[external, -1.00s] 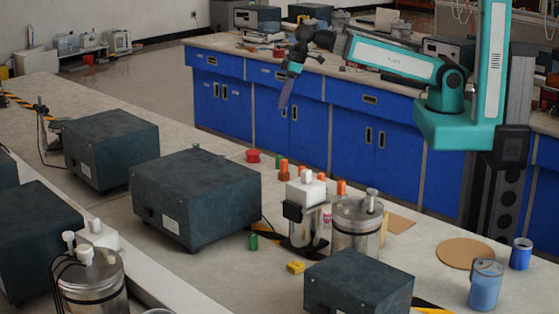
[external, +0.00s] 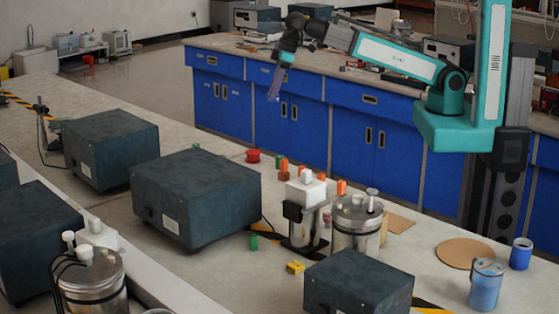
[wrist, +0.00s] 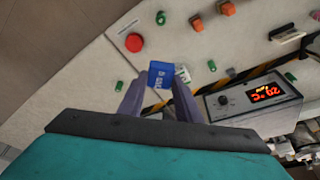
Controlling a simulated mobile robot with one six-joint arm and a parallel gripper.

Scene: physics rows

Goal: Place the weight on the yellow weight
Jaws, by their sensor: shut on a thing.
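My gripper (wrist: 158,95) is shut on a small blue weight (wrist: 161,75) with pale lettering, held between the fingertips in the wrist view. In the external view my gripper (external: 273,92) hangs from the arm, pointing down, high up in front of the blue cabinets. The held weight is too small to make out there. The yellow weight (external: 295,267) lies on the near bench in the external view, left of the front dark box and well below and apart from my gripper. I cannot clearly pick it out in the wrist view.
A red weight (external: 253,156), a green weight (external: 254,242) and several orange ones stand on the bench. A large dark box (external: 195,197), a metal pot (external: 357,226) and a white-topped device (external: 305,207) are obstacles. A heater with a red display (wrist: 250,98) shows in the wrist view.

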